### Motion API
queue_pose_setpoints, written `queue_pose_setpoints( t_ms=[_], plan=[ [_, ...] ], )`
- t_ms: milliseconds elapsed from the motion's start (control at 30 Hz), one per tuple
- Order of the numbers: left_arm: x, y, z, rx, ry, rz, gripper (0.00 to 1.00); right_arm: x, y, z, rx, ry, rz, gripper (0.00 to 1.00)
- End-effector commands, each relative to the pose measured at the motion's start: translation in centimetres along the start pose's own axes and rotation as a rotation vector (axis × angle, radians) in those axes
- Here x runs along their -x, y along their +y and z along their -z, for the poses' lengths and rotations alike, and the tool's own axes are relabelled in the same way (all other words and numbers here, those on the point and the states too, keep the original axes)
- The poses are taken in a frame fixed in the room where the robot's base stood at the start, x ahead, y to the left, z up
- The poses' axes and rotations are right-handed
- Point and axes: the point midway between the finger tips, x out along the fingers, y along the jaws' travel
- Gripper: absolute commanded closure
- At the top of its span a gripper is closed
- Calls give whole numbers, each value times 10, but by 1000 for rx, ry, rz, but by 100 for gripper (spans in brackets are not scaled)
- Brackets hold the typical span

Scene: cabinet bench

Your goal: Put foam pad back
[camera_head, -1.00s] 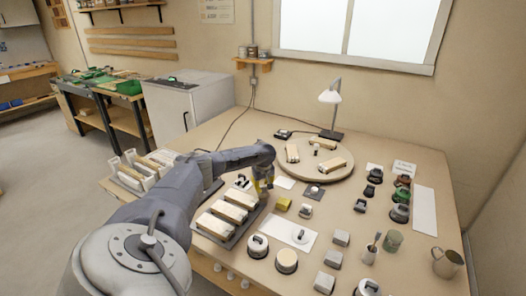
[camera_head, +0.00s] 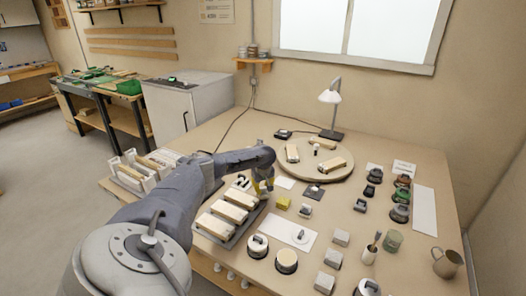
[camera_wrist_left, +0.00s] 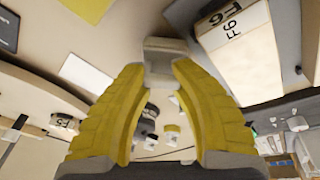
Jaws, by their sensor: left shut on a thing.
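My left gripper (camera_head: 263,187) points down over the bench beside the rack of wooden blocks. In the left wrist view its yellow fingers (camera_wrist_left: 163,72) are shut on a small pale grey block (camera_wrist_left: 166,48), which appears to be the foam pad. In the head view the held pad is hidden by the gripper and too small to make out. My right gripper is not in view.
A dark tray (camera_head: 229,243) with several wooden blocks lies in front of the gripper. A round board (camera_head: 316,172) with wooden blocks stands behind it, near a lamp (camera_head: 331,97). Grey blocks (camera_head: 341,237), jars and a metal mug (camera_head: 446,263) stand to the right.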

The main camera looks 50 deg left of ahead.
Motion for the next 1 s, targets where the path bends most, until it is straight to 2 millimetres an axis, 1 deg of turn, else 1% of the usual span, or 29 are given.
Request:
queue_pose_setpoints(
  t_ms=[67,100,300,533,667,767,867,1000],
  plan=[
    [-1,0,0,1,0,0,100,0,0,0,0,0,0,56],
    [-1,0,0,1,0,0,70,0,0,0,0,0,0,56],
    [-2,-1,0,0,0,2,48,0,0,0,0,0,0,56],
    [-2,-2,-1,-1,-1,4,48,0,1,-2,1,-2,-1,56],
    [2,-2,-1,-3,-1,4,48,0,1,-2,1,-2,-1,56],
    [10,-1,0,-1,0,2,48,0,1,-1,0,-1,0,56],
    [23,-1,0,-2,1,0,48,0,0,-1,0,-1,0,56],
    [48,0,1,-2,2,-2,48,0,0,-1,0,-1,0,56]
  ],
)
